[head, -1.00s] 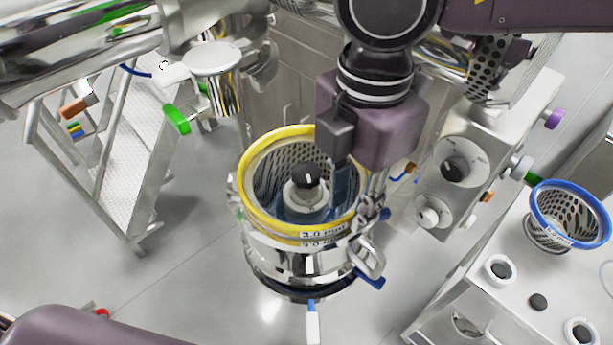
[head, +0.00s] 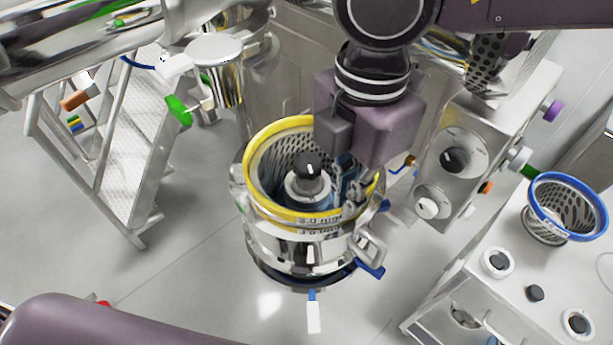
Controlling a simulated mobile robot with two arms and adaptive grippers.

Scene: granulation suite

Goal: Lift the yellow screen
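The yellow screen (head: 262,205), a perforated metal basket with a yellow rim marked 3.0 mm, sits in the top of a round steel housing (head: 287,248) at the centre of the head view. A dark-knobbed shaft (head: 306,167) stands inside it. My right gripper (head: 352,198) points down at the right side of the rim, its fingers overlapping the rim and the basket's inside. The gripper body hides part of the far right rim. I cannot tell whether the fingers close on the rim. My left gripper is out of view.
A steel control box with dials (head: 456,150) stands close on the right. A blue-rimmed screen (head: 567,207) is on the white table (head: 455,290) at the lower right. Steps (head: 130,170) stand at the left. Steel pipework crosses the upper left. The floor in front is clear.

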